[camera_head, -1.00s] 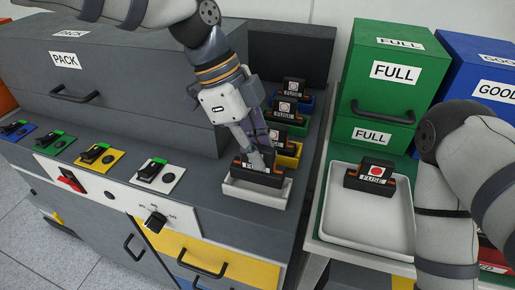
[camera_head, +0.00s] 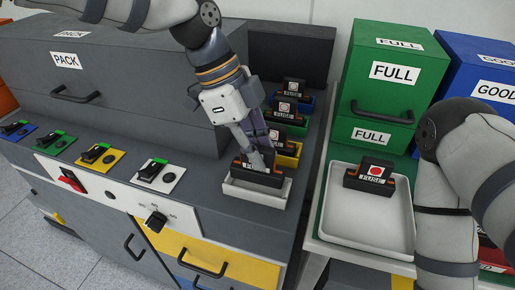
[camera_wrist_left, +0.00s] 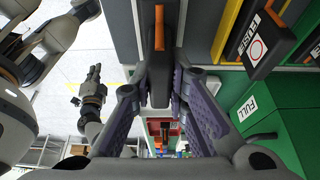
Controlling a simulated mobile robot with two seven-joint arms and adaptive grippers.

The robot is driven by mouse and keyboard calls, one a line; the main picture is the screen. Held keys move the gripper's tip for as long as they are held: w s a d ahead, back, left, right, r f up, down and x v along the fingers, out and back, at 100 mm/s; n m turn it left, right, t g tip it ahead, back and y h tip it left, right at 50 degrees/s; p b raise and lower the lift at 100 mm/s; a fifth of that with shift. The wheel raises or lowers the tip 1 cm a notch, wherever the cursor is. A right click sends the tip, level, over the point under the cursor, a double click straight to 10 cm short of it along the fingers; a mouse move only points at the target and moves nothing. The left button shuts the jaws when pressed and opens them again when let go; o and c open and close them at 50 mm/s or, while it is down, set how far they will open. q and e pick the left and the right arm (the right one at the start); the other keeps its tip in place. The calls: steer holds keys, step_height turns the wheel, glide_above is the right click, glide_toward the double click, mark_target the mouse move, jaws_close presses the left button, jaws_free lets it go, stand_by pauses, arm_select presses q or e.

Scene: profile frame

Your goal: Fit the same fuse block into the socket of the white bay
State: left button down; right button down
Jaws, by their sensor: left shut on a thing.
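The dark fuse block (camera_head: 257,173) with a white FUSE label is at the white bay (camera_head: 240,190) on the grey cabinet top. My left gripper (camera_head: 264,155) is shut on it from above. The block's lower edge is at the bay's rim; the socket is hidden behind the rim and block, so I cannot tell how deep it sits. In the left wrist view a dark part with an orange end (camera_wrist_left: 158,28) shows between the fingers. My right gripper (camera_wrist_left: 95,75) appears small in that view, over the floor; its jaws are unclear.
Yellow (camera_head: 291,158), green and blue bays with fuse blocks stand behind the white bay. Another fuse block (camera_head: 370,174) lies in a white tray (camera_head: 350,232) at right. A green FULL box (camera_head: 397,90) stands behind it. My right arm is beside the tray.

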arm_select(q)
steer(key=shift+f, duration=1.4)
steer(key=c, duration=1.5)
jaws_free()
steer(key=v, duration=1.2)
